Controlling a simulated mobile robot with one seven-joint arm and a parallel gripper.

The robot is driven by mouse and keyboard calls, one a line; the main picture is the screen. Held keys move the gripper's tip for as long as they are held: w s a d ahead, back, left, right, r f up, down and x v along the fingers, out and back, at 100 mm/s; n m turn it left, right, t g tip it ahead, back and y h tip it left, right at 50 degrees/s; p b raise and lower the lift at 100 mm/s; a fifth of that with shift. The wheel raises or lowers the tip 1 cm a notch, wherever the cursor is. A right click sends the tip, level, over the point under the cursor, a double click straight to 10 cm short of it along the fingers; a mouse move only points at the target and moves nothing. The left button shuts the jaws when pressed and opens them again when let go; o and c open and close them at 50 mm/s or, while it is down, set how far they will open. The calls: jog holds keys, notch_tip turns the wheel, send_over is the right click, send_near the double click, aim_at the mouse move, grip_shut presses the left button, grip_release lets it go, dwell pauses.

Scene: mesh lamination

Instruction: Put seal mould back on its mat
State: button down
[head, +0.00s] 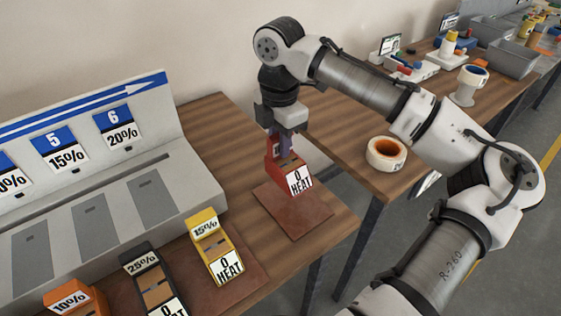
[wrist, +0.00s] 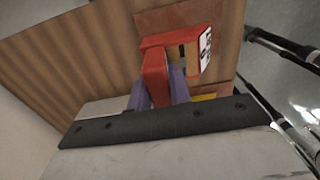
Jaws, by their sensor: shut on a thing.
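A red block (head: 286,176) with a white "0 HEAT" label is in my gripper (head: 285,146), over a reddish-brown square mat (head: 293,217) at the table's front right corner. It is upright, label facing front. I cannot tell whether its underside touches the mat or hangs just above it. In the wrist view the red block (wrist: 155,72) shows between the purple fingers of my gripper (wrist: 157,90), which are shut on its upright part. My gripper hides any upper label, so I cannot read whether this is the seal mould.
Similar yellow 15% (head: 214,252), black 25% (head: 153,281) and orange 10% (head: 75,300) blocks stand at the front left. A grey slotted station (head: 110,220) stands behind them. A second table, holding a tape roll (head: 386,154), stands right across a gap.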

aim_at(280, 163)
jog(key=shift+f, duration=3.3)
jog(key=shift+f, duration=0.2)
jog(key=c, duration=1.3)
grip_release()
jog(key=shift+r, duration=0.15)
notch_tip(280, 163, up, 12)
jog(key=shift+r+b, duration=0.1)
jog(key=shift+b, duration=0.2)
